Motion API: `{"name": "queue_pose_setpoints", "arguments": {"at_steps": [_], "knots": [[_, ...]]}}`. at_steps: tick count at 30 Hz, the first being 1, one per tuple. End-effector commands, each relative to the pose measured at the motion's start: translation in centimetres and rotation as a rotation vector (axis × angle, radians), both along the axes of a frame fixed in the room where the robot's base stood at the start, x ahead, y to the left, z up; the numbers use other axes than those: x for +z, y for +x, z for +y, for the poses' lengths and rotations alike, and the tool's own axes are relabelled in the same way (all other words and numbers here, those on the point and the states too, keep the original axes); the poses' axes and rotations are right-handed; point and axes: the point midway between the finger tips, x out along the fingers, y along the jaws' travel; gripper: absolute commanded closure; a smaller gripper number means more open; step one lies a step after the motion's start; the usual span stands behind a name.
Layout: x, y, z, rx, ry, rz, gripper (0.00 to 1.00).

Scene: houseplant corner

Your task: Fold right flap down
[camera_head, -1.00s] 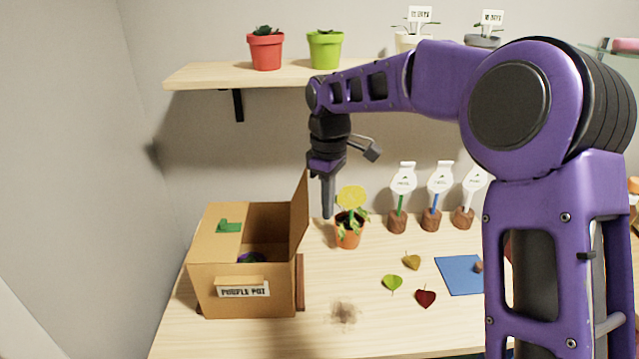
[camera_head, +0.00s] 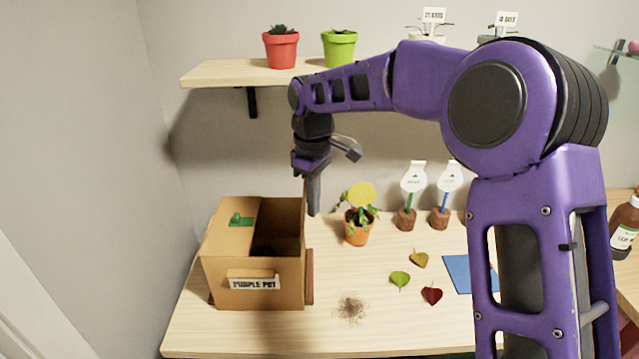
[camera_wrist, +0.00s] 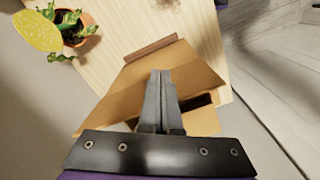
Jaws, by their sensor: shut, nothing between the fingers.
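The open cardboard box (camera_head: 222,270) stands at the left of the table, with a "PURPLE POT" label (camera_head: 254,283) on its front. Its left flap (camera_head: 232,211) lies over the left of the top, with a green piece (camera_head: 241,221) on it. The right flap (camera_head: 304,225) stands about upright, nearly edge-on in the head view; its exact tilt is unclear. My gripper (camera_head: 313,213) is shut and empty, pointing down just right of this flap. In the wrist view the fingertips (camera_wrist: 160,74) overlap the box's tan cardboard (camera_wrist: 195,78); contact cannot be told.
A potted plant with a yellow round top (camera_head: 357,226) stands close right of my gripper. Loose leaves (camera_head: 400,279), a soil patch (camera_head: 351,307) and a blue mat (camera_head: 468,272) lie right of the box. A shelf with pots (camera_head: 225,73) is above.

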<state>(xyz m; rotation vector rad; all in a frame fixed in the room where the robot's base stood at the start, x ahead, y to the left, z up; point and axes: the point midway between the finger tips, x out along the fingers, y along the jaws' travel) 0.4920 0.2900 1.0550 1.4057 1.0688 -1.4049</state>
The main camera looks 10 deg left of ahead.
Motion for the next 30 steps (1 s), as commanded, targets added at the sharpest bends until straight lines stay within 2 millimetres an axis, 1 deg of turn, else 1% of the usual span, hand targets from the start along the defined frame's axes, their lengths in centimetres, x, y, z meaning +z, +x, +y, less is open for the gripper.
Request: {"name": "queue_pose_setpoints", "arguments": {"at_steps": [30], "knots": [[-0.1,-1.6,6.0,0.002,0.0,0.001,1.0]]}}
